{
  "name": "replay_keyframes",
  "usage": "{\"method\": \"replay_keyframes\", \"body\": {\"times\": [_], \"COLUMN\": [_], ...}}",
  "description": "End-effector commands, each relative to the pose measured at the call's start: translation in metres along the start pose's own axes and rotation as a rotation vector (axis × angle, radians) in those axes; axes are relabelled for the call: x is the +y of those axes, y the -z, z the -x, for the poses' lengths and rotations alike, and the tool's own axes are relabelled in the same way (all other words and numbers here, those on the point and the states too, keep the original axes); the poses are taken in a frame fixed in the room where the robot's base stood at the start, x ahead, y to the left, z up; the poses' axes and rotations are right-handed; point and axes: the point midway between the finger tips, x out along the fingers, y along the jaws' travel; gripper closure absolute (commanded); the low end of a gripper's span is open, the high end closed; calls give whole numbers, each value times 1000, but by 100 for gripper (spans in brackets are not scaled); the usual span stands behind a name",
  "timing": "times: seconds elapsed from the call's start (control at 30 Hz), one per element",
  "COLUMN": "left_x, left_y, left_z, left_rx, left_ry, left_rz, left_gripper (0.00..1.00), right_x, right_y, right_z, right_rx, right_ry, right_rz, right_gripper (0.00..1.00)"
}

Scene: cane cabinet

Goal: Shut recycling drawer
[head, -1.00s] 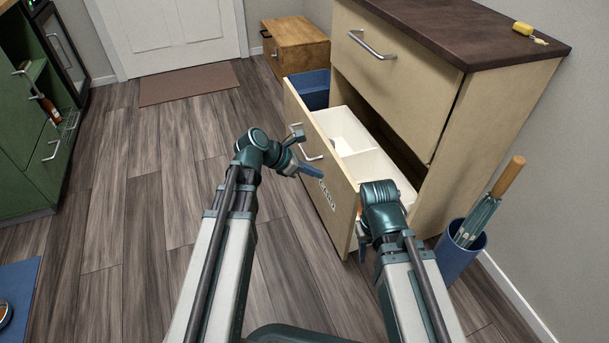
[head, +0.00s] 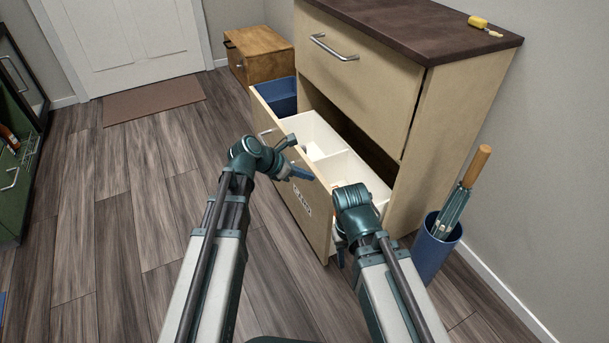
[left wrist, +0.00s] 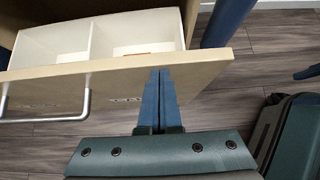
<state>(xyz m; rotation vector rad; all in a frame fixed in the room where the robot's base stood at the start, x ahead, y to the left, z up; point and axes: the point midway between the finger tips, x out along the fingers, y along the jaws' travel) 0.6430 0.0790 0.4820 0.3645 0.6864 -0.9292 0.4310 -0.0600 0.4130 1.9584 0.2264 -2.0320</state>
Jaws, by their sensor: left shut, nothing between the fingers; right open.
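The recycling drawer (head: 318,230) is the low drawer of the pale wooden cabinet (head: 455,135). It stands pulled out, with white bins (head: 352,172) and a blue bin (head: 282,97) inside and a bar handle and printed label on its front. My left gripper (head: 300,172) is shut and empty in front of the drawer face. In the left wrist view its fingers (left wrist: 160,100) overlap the drawer front (left wrist: 205,72) near its top edge; I cannot tell if they touch. My right gripper (head: 341,252) is open by the near end of the drawer front, partly hidden by its wrist.
The upper drawer (head: 365,75) is closed. A blue umbrella stand (head: 435,250) stands right of the cabinet. A small wooden cabinet (head: 260,52) is at the back, beyond the drawer. A green cabinet (head: 15,190) is at far left. The floor between is clear.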

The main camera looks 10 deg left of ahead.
Motion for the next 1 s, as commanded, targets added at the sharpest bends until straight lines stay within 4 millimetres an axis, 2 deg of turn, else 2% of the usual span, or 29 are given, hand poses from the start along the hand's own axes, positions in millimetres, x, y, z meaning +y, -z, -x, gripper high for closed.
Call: {"method": "replay_keyframes", "body": {"times": [0.23,0.7,1.0], "left_x": [2,2,1], "left_y": [-26,-107,-140], "left_z": [-28,-115,-150], "left_rx": [-1,-1,-1], "left_ry": [3,3,1], "left_rz": [-3,-2,-1], "left_gripper": [100,100,100], "right_x": [0,0,0], "right_y": [0,0,0], "right_z": [0,0,0], "right_rx": [0,0,0], "right_ry": [0,0,0], "right_rz": [0,0,0], "right_gripper": [53,53,53]}}
